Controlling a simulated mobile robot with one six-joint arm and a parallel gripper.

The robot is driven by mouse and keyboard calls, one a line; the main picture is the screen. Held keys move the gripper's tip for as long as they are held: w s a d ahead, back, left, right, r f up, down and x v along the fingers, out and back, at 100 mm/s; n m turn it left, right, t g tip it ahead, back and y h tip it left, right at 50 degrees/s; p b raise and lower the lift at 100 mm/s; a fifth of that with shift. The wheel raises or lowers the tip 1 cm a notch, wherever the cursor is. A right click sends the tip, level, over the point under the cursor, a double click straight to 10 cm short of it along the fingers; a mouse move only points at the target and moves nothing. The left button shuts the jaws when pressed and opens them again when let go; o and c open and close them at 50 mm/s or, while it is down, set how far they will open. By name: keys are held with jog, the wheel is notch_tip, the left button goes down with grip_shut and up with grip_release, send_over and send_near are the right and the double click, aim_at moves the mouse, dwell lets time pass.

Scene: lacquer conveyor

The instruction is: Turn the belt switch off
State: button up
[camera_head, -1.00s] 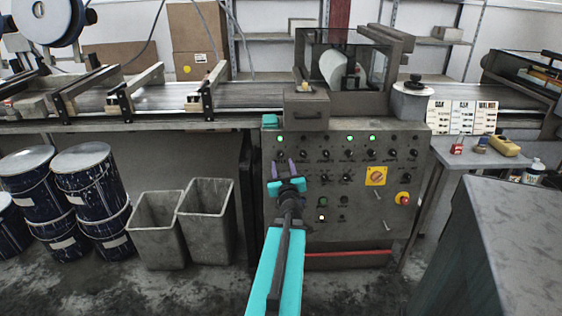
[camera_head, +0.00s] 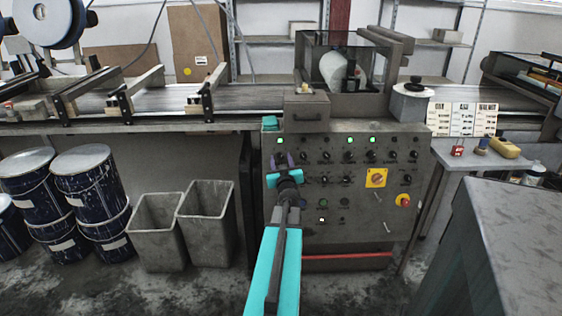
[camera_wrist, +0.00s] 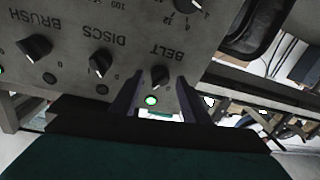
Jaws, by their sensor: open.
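The grey control panel (camera_head: 345,215) stands in the middle of the head view. Its BELT switch (camera_wrist: 160,76) is a black pointer knob with a lit green lamp (camera_wrist: 151,100) beside it in the wrist view. The lamp also shows lit at the panel's top left in the head view (camera_head: 280,140). My gripper (camera_head: 283,160) is at that corner, just under the lamp. In the wrist view my gripper (camera_wrist: 159,80) is open, with one finger on each side of the BELT knob. I cannot tell whether the fingers touch it.
The DISCS knob (camera_wrist: 100,62) and BRUSH knob (camera_wrist: 35,47) sit beside the BELT knob. A red stop button on yellow (camera_head: 403,200) is lower right on the panel. Grey bins (camera_head: 207,222) stand left, and a grey cabinet (camera_head: 515,230) stands at the right front.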

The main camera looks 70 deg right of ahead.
jog(key=c, duration=1.1)
jog(key=shift+o, duration=0.2)
